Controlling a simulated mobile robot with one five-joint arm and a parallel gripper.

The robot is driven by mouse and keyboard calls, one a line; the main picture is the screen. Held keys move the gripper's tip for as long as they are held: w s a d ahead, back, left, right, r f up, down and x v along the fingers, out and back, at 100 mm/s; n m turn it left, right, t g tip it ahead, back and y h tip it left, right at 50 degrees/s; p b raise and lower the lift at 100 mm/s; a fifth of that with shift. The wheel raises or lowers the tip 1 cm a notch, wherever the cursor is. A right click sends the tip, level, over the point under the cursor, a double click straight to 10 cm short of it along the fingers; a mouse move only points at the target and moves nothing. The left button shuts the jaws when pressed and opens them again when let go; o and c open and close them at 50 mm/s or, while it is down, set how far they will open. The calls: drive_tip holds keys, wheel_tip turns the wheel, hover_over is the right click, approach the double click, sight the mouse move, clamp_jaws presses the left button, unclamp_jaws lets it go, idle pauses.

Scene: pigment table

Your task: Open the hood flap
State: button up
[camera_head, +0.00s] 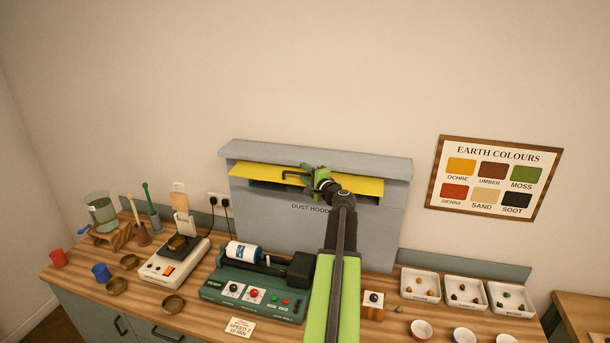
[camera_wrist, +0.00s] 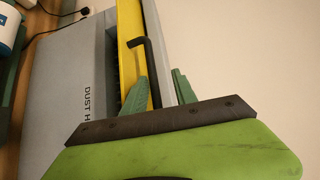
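The dust hood (camera_head: 365,225) is a grey box with a flat top against the wall. Its yellow flap (camera_head: 365,187) tilts out under the top, with a dark gap showing below it. A dark bent handle (camera_head: 292,175) is on the flap's left part; the handle also shows in the wrist view (camera_wrist: 142,46). My gripper (camera_head: 307,170) is at the front of the flap, just right of the handle. In the wrist view its green fingers (camera_wrist: 160,77) are apart, with the flap and the grey top edge beyond them. I see nothing held; contact with the flap is unclear.
A green mill (camera_head: 255,290) with a white-and-blue jar and a hot plate (camera_head: 175,262) stand left of my arm. A small button box (camera_head: 373,303) and white trays (camera_head: 465,291) stand to the right. The wall above the hood is clear.

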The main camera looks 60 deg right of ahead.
drive_tip(key=v, duration=1.7)
drive_tip(key=shift+s+p, duration=0.2)
drive_tip(key=shift+p, duration=0.2)
